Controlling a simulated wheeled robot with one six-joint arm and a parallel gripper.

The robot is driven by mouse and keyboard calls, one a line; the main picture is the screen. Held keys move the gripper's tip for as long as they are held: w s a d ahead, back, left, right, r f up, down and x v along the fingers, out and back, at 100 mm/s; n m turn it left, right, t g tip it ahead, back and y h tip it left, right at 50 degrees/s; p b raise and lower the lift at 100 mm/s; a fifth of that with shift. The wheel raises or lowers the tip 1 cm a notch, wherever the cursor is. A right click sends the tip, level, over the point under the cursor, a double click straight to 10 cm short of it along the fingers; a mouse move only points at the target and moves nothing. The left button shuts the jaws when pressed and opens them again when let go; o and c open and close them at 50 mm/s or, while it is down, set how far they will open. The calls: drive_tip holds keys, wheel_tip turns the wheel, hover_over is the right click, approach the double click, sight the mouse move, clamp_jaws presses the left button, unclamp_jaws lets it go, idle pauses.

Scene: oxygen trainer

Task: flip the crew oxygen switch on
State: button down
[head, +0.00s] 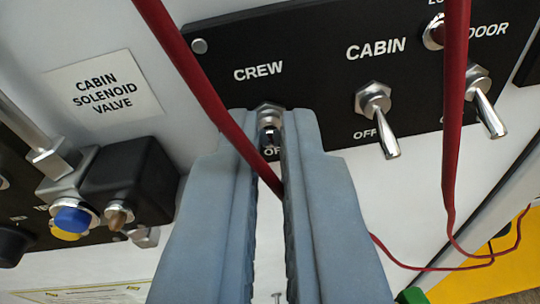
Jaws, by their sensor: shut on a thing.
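The crew oxygen switch (269,119) is a metal toggle under the white CREW label on a black panel (290,50). Its nut and short lever show between my fingertips. The lever appears to point down toward the partly covered OFF label, though its tip is hard to make out. My gripper (269,128) has blue-grey fingers, one on each side of the lever, closed on it. A red cord (200,82) crosses in front of the left finger and passes down between the fingers, behind the right one.
The CABIN toggle (386,133) and DOOR toggle (487,113) stand to the right, levers down. Another red cord (453,120) hangs before the DOOR switch. A black valve block (130,180) with a blue knob (73,217) is close on the left, under the CABIN SOLENOID VALVE label (103,87).

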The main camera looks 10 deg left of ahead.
idle(0.4)
drive_tip(key=c, duration=1.6)
unclamp_jaws()
drive_tip(key=s, duration=0.5)
drive_tip(key=s+r, duration=0.1)
drive_tip(key=s, duration=0.5)
drive_tip(key=s+r, duration=0.1)
drive_tip(key=s, duration=0.5)
drive_tip(key=shift+s+a, duration=0.15)
drive_tip(key=shift+a, duration=0.1)
